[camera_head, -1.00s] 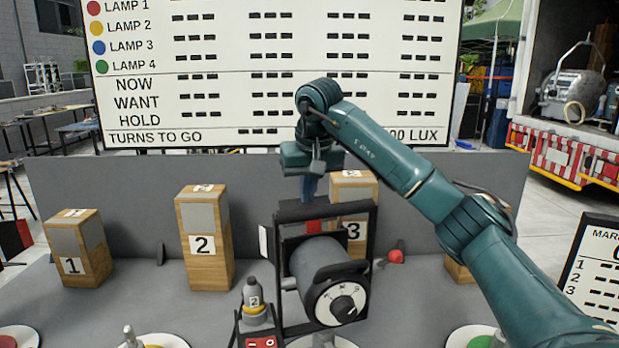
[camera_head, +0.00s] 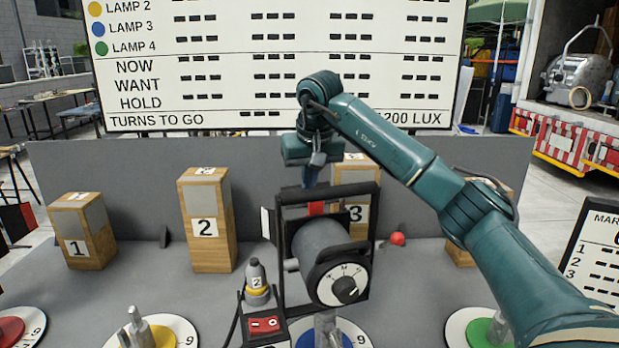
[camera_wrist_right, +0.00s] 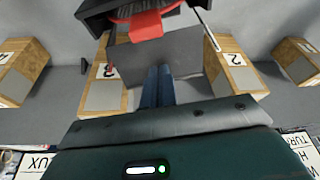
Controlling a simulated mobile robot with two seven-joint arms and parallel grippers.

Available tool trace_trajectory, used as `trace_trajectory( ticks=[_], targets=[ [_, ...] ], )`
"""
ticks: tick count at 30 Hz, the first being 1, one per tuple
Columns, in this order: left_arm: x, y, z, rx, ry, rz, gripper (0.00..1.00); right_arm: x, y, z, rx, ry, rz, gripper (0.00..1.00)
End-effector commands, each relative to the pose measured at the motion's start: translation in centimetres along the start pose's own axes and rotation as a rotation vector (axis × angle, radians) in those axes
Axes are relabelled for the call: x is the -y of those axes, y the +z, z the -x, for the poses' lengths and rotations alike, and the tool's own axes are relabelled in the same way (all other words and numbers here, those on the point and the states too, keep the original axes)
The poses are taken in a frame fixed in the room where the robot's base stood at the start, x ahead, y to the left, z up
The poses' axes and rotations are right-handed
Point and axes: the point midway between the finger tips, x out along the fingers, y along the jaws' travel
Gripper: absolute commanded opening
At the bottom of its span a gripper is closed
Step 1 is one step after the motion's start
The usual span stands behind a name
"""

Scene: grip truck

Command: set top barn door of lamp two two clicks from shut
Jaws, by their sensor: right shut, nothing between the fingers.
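A grey cylindrical lamp (camera_head: 322,245) with a dial (camera_head: 345,287) and a black barn door frame (camera_head: 281,250) stands over a blue-topped disc (camera_head: 304,342). I see no number on the lamp itself. A small grey unit marked 2 with a yellow band (camera_head: 257,290) is beside it. A red tab shows at the frame's top (camera_head: 316,208) and in the right wrist view (camera_wrist_right: 147,25), above a dark flat panel. My right gripper (camera_head: 309,182) is shut and empty just above the frame's top edge; its blue fingers (camera_wrist_right: 158,85) point toward the panel. Contact is unclear. My left gripper is out of view.
Wooden blocks marked 1 (camera_head: 88,245), 2 (camera_head: 205,240) and 3 (camera_head: 357,205) stand behind the lamp. A red switch box (camera_head: 265,325) sits in front. A yellow disc (camera_head: 160,337) and a green disc (camera_head: 478,332) flank it. A red ball (camera_head: 397,239) lies at right.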

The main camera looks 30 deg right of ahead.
Motion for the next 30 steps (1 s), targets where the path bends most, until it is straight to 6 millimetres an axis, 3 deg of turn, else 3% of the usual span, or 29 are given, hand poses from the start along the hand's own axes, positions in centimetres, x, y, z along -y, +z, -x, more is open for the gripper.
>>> trace_trajectory(
  ticks=[12,30],
  targets=[
    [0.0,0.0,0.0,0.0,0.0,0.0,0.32,0.0,-0.2,-1.3,0.0,0.0,0.0,0.0],
    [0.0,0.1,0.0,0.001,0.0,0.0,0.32,0.0,-1.1,-1.1,-0.001,0.0,0.0,0.0]
  ],
)
